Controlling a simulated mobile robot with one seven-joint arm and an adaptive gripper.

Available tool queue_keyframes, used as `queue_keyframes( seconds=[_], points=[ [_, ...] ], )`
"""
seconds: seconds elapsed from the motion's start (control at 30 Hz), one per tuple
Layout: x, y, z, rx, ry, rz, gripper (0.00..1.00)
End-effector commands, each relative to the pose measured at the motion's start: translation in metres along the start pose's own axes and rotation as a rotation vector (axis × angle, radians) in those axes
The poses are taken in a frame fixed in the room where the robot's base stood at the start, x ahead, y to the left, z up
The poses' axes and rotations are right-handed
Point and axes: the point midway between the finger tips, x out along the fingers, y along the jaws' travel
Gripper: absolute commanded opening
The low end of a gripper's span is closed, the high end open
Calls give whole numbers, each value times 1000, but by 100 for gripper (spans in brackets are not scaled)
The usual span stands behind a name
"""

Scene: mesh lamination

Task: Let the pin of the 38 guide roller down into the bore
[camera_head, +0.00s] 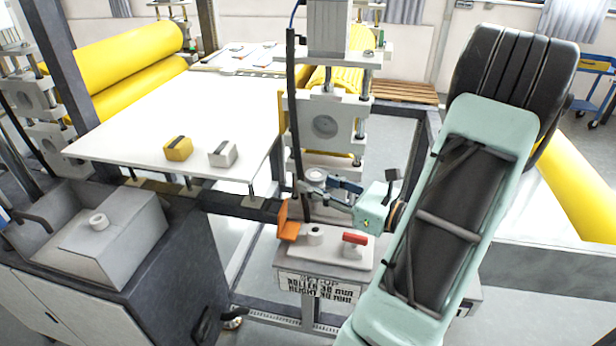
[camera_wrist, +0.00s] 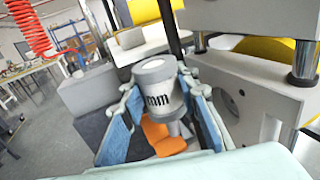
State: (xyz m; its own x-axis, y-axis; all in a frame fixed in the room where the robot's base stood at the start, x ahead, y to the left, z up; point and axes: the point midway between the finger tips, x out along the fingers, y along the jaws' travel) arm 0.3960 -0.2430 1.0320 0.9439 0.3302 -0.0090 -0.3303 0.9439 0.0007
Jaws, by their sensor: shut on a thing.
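The guide roller, a short grey-white cylinder with dark "mm" lettering (camera_wrist: 158,95), is upright between the blue fingers of my gripper (camera_wrist: 165,105). A thin grey pin shows below it (camera_wrist: 175,129). In the head view my gripper (camera_head: 325,186) is shut on the roller (camera_head: 316,174) and holds it above a pale plate (camera_head: 338,254). A small round boss (camera_head: 315,235) stands on that plate, roughly below the roller. Its bore is too small to make out, and I cannot tell the pin's exact alignment with it. The pin's lower end is apart from or hidden against the background.
An orange bracket (camera_head: 288,222) stands left of the boss and a red handle (camera_head: 355,239) right of it. A grey upright block (camera_head: 327,125) rises close behind. A grey box (camera_head: 120,250) stands at left.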

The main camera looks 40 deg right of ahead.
Motion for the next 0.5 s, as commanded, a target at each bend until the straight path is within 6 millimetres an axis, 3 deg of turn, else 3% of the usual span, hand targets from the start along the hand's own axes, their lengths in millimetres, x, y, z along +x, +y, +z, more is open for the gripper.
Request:
queue_keyframes(
  seconds=[0.5],
  points=[
    [0, 0, -5, 0, -1, 9, 0]
  ],
)
